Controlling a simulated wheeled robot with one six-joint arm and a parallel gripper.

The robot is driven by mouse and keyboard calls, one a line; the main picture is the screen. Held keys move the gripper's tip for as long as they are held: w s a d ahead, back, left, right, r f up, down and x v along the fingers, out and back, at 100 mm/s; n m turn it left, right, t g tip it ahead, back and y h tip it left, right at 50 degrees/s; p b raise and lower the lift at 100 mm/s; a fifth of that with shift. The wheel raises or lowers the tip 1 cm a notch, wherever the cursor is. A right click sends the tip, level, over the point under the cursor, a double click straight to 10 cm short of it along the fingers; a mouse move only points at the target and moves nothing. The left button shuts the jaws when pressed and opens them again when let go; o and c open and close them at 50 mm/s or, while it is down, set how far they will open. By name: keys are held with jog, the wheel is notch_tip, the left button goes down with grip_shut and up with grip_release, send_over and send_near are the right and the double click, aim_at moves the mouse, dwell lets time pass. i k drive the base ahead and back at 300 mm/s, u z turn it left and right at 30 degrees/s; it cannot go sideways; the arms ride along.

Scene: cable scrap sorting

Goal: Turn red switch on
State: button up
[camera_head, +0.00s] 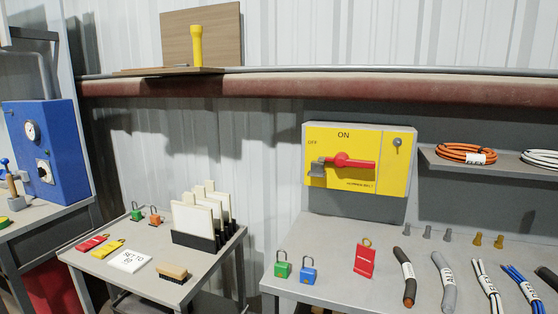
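The red switch (352,161) is a rotary handle on a yellow panel (385,143) fixed to the wall behind the right-hand table. The handle lies horizontal, with its red bar reaching to the right. "ON" is printed above it and "OFF" at the upper left. A grey piece (318,168), perhaps a lock or hasp, sits at the handle's left end; I cannot tell how it is attached. A small grey round fitting (397,142) is at the panel's upper right. My gripper is not in view.
The right table (334,287) holds a green padlock (283,265), a blue padlock (308,270), a red tag (364,259) and several cable pieces. The left table (205,262) carries cards, tags and a brush. A red-brown beam (300,86) runs above the panel.

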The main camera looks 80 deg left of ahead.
aim_at(341, 159)
jog(key=u, duration=1.95)
jog(key=i, duration=0.75)
